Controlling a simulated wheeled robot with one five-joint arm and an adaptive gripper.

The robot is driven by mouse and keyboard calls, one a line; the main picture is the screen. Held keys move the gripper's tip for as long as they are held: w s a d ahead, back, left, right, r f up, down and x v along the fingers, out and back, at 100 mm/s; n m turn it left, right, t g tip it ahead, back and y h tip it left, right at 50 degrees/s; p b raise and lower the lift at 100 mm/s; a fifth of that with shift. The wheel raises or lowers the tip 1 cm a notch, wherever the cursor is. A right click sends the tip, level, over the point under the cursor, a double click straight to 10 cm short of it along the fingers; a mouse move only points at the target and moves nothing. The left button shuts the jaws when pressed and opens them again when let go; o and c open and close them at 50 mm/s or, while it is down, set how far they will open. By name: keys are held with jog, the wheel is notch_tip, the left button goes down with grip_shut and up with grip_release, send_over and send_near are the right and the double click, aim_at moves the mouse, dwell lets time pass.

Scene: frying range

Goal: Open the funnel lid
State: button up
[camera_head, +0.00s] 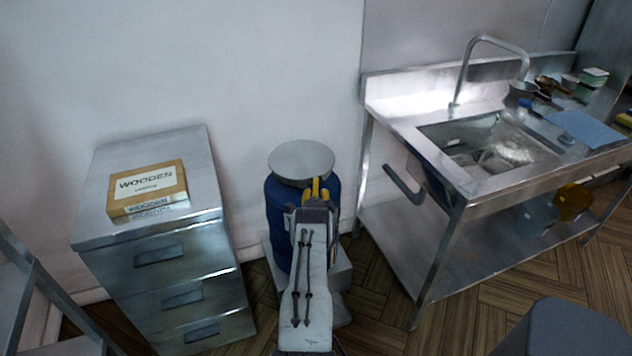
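The funnel lid (301,161) is a round, flat grey disc on top of a blue drum (277,213). It appears to lie level over the drum's top. My arm stretches forward from the bottom middle. My gripper (317,188) is at the front right edge of the lid, with yellow parts showing close to the rim. I cannot tell whether it touches the lid. My own arm covers the fingertips and part of the drum's front, so the finger gap is hidden.
A steel drawer cabinet (215,236) stands to the left with a wooden-labelled box (148,187) on top. A steel sink table (455,225) with a faucet (490,42) stands to the right. A white wall is close behind the drum. Wooden floor (375,290) shows between drum and table.

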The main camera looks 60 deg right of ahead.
jog(key=shift+b+x, duration=0.4)
jog(key=shift+x, duration=1.1)
jog(key=shift+o, duration=0.2)
grip_shut()
